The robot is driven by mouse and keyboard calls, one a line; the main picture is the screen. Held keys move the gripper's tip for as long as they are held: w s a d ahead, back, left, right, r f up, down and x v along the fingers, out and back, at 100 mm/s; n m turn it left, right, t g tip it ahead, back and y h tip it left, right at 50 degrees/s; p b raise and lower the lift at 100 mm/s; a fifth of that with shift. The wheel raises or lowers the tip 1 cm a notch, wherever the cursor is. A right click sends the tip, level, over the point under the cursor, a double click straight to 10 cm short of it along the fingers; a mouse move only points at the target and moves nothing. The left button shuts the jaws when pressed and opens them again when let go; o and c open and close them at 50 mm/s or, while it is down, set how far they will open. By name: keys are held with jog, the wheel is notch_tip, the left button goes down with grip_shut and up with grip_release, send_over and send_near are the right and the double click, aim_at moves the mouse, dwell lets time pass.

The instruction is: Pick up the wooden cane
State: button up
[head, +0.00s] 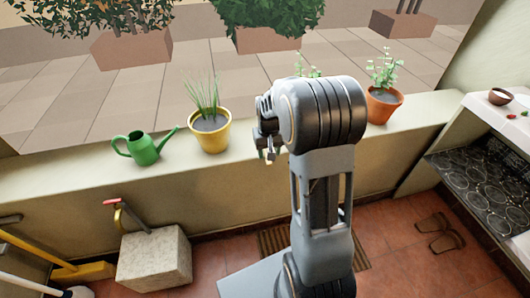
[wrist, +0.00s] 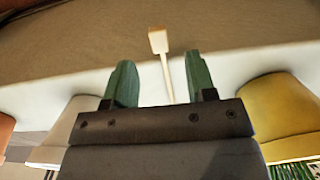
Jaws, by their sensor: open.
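A pale wooden stick with a small block-like end (wrist: 158,41), which looks like the wooden cane, shows in the wrist view. Its thin shaft runs down between my fingers, and its lower part is hidden by the gripper. In the head view I cannot make it out. My gripper (wrist: 161,60) is open, one green finger on each side of the shaft, with no clear contact on either side. In the head view my gripper (head: 267,153) is partly hidden by my arm, over the ledge right of the yellow pot.
The ledge (head: 80,165) holds a green watering can (head: 142,148), a yellow pot (head: 211,133) and a terracotta pot (head: 382,106). A white pot (wrist: 78,125) shows in the wrist view. A stone block (head: 155,262) stands on the floor; sandals (head: 440,232) lie at the right.

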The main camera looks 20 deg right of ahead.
notch_tip(320, 180, down, 4)
jog(key=shift+w+f+b, duration=0.15)
jog(key=shift+f+b, duration=0.05)
jog(key=shift+b, duration=0.45)
jog(key=shift+c, duration=0.3)
grip_shut()
